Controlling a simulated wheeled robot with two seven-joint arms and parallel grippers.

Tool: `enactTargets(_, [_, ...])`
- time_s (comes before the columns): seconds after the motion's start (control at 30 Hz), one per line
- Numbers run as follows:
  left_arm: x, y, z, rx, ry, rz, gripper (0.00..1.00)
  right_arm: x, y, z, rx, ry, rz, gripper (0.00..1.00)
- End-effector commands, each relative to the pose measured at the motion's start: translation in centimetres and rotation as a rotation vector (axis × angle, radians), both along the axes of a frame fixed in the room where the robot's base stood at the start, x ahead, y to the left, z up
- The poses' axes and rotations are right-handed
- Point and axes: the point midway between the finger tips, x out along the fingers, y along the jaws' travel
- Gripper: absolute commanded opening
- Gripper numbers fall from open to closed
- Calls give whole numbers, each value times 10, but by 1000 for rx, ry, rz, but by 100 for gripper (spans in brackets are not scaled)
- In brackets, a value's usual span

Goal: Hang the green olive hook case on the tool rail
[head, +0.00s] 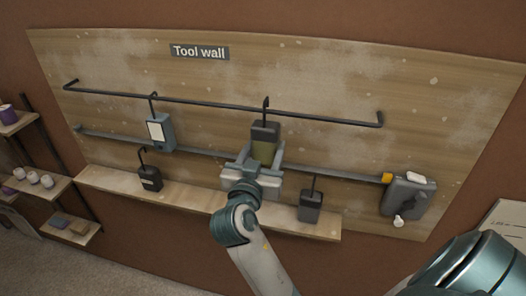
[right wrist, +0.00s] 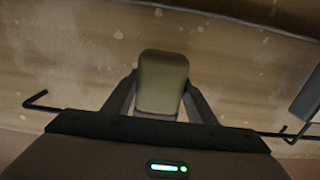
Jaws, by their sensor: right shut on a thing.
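The olive green hook case (head: 263,151) has a dark upper part and a black hook on top. My right gripper (head: 254,160) is shut on it and holds it upright in front of the wall board. Its hook tip shows at the height of the black tool rail (head: 205,104); I cannot tell whether it rests over the rail. In the right wrist view the case (right wrist: 162,82) sits between the two fingers (right wrist: 160,100), and its hook is hidden. My left gripper is not in view.
A blue-grey case (head: 166,133) hangs on the rail to the left. Dark hook cases (head: 150,179) (head: 311,206) stand on the wooden shelf (head: 215,208) below. A grey device (head: 405,196) is mounted at right. The rail right of the held case is clear.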

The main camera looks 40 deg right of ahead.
Motion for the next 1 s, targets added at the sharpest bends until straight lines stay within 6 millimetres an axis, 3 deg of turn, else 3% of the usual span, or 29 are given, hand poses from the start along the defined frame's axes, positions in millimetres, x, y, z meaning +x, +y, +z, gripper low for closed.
enactTargets(0.3, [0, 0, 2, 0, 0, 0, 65, 13, -16, -2, -1, 0, 0, 24])
enactTargets(0.6, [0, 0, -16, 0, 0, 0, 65, 13, -15, -20, 0, -1, 0, 24])
enactTargets(1.0, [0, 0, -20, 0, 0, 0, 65, 13, -14, -23, 0, -1, 0, 24])
